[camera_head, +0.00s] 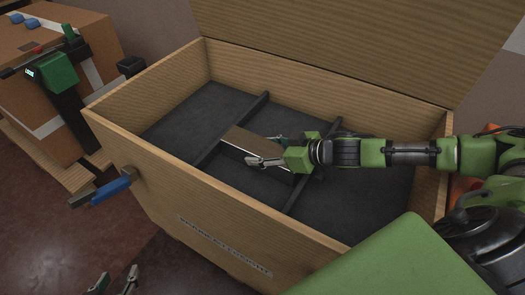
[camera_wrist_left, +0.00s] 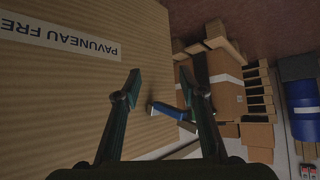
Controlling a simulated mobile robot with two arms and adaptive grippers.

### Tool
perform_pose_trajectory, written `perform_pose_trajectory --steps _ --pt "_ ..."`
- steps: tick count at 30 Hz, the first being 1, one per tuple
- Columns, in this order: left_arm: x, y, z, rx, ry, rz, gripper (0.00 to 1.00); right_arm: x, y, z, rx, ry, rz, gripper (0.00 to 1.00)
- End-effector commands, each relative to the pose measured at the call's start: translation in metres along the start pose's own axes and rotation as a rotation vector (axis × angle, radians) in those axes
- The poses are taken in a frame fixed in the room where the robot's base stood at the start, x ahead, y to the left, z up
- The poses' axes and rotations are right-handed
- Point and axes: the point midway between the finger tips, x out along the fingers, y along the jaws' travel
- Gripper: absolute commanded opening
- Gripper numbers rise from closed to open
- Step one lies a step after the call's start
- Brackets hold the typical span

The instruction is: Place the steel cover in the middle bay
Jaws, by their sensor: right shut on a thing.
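The steel cover (camera_head: 246,143), a long grey-brown block, is in or just above the middle bay (camera_head: 262,185) of the open wooden crate (camera_head: 180,185). My right gripper (camera_head: 262,160) reaches in from the right and is shut on the cover. I cannot tell whether the cover touches the bay floor; the gripper hides part of it. My left gripper (camera_head: 115,281) is low outside the crate's front left. In the left wrist view, its fingers (camera_wrist_left: 168,90) are apart with nothing gripped.
Two dark dividers (camera_head: 212,150) split the crate into bays; the left bay (camera_head: 185,118) and right bay (camera_head: 345,205) look empty. The raised lid (camera_head: 330,45) stands behind. A blue-handled part (camera_head: 110,190) juts from the crate's left side. Cardboard boxes (camera_head: 60,40) stand at left.

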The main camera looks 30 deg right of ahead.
Motion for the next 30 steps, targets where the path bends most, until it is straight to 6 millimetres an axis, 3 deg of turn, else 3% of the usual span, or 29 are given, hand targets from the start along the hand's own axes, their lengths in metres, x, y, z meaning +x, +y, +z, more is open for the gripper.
perform_pose_trajectory --steps 7,8,9,23,30 --pt "0.001 0.000 -0.006 0.000 0.024 0.001 0.38 0.001 0.000 0.000 -0.001 0.004 -0.001 0.15" --pt "0.001 0.000 -0.006 0.000 0.027 0.001 0.38 0.001 0.000 0.002 0.000 0.000 0.000 0.57" --pt "0.001 0.000 -0.007 0.000 0.027 0.000 0.38 0.001 0.000 0.002 0.000 0.000 0.000 0.67" --pt "-0.001 0.000 0.001 0.000 -0.007 0.001 0.38 -0.001 0.000 -0.002 -0.001 0.001 0.000 0.68" --pt "0.005 0.006 -0.043 0.002 0.191 0.012 0.38 -0.013 0.002 0.003 0.002 -0.001 0.003 0.68"
